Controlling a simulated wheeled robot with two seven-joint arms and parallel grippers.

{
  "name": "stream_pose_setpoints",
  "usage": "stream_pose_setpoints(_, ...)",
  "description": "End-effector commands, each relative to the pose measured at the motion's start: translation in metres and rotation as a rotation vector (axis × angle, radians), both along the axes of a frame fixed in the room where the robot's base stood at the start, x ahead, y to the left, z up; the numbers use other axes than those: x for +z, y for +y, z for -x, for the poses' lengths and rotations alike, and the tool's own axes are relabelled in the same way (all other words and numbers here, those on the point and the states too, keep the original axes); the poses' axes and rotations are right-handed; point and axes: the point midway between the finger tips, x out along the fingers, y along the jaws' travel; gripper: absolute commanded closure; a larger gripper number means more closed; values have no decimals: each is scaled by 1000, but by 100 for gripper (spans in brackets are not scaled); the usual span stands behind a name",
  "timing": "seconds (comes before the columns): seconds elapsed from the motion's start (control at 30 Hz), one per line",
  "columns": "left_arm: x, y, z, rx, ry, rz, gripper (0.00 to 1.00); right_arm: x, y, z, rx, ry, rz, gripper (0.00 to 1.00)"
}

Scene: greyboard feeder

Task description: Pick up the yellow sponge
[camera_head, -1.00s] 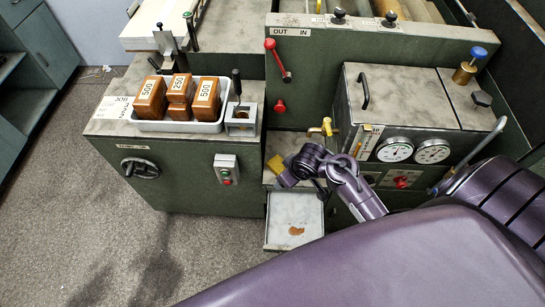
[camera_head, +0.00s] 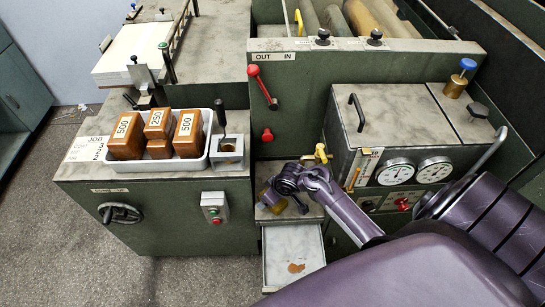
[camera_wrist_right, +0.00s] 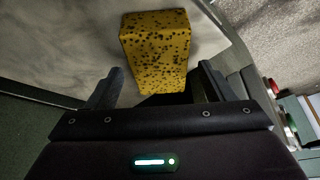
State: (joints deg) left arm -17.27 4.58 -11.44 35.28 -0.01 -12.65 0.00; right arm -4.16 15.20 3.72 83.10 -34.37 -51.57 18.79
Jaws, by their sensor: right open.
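The yellow sponge (camera_wrist_right: 156,45), a block with dark pores, lies on a worn grey surface in the right wrist view. My right gripper (camera_wrist_right: 159,72) is open, with one finger on each side of the sponge's near end. Most of the sponge extends beyond the fingertips. I cannot tell whether the fingers touch it. In the head view the right gripper (camera_head: 275,203) is over the small shelf above the open tray, and only a bit of the sponge (camera_head: 264,196) shows beside it. My left gripper is not in view.
An open tray (camera_head: 280,252) with a brown patch sits below the shelf. A white tray (camera_head: 203,160) of brown weights and a grey block (camera_head: 228,150) stand to the left. A red lever (camera_head: 262,88) is behind.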

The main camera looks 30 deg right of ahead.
Motion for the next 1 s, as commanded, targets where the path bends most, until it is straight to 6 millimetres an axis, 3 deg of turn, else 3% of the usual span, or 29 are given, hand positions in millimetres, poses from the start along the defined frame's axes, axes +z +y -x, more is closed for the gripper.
stream_pose_setpoints(0.17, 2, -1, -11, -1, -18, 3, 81, 0, 0, 0, 0, 0, 1, 25)
stream_pose_setpoints(0.93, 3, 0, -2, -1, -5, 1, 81, -4, 0, 0, 0, 0, 1, 25)
stream_pose_setpoints(1.0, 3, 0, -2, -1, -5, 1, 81, -4, 0, 0, 0, 0, 1, 31)
